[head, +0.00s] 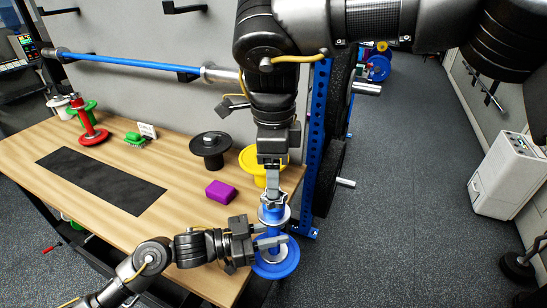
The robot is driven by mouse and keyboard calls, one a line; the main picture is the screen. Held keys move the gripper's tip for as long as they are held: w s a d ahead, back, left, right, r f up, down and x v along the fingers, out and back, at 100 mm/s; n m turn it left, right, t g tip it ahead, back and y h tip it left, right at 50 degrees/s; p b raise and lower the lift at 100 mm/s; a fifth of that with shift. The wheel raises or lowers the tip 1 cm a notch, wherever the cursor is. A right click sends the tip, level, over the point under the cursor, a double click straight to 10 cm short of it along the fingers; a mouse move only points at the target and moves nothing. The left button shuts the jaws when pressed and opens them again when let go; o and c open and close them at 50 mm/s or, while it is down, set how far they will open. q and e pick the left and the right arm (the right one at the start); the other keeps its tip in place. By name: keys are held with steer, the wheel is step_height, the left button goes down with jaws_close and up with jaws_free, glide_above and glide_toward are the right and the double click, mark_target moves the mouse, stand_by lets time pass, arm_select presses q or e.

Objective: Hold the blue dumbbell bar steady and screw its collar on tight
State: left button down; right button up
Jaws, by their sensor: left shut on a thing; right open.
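The blue dumbbell bar (272,216) stands upright near the right end of the wooden table, with a wide blue plate (285,264) at its lower end. A silver star-shaped collar (281,199) sits at the top of the bar; whether it is tight cannot be told. My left gripper (270,240) comes in from the left and is shut on the bar, just above the lower plate. My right gripper (271,184) points down from above, open, with its fingertips at the collar. The fingers partly hide the collar and bar top.
A blue rack post (318,150) stands close on the right.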

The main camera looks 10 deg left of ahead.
arm_select(q)
steer(key=shift+r, duration=0.2)
arm_select(e)
steer(key=shift+f, duration=2.6)
